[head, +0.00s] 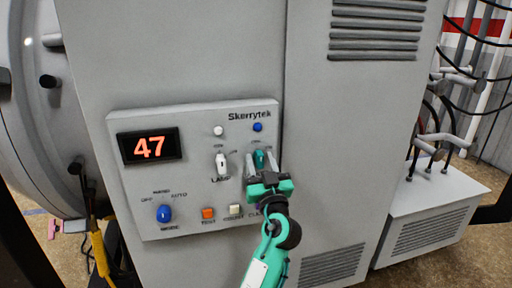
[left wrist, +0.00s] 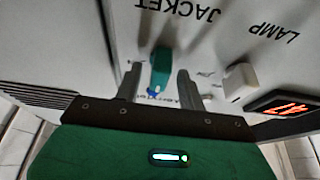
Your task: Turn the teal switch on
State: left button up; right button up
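The teal switch (head: 259,157) is on the right part of the grey control panel. In the left wrist view, which shows the panel upside down, the teal switch (left wrist: 161,68) is a teal lever by the label JACKET. My left gripper (head: 260,163) is at the panel, its fingers on either side of the switch. In the left wrist view the left gripper (left wrist: 159,73) is open, with a gap between each finger and the lever. Whether a finger touches the panel I cannot tell. My right gripper is not in view.
The panel (head: 190,117) also carries a red display (head: 149,147) reading 47, a white LAMP switch (head: 222,164) left of the teal one, a blue mode knob (head: 164,213), an orange button (head: 208,213), a pale button (head: 236,210) and a blue indicator (head: 257,127).

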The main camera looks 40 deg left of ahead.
pick_arm(q)
jog(key=shift+w+r, duration=0.15)
jog(key=shift+r, duration=0.05)
grip_shut()
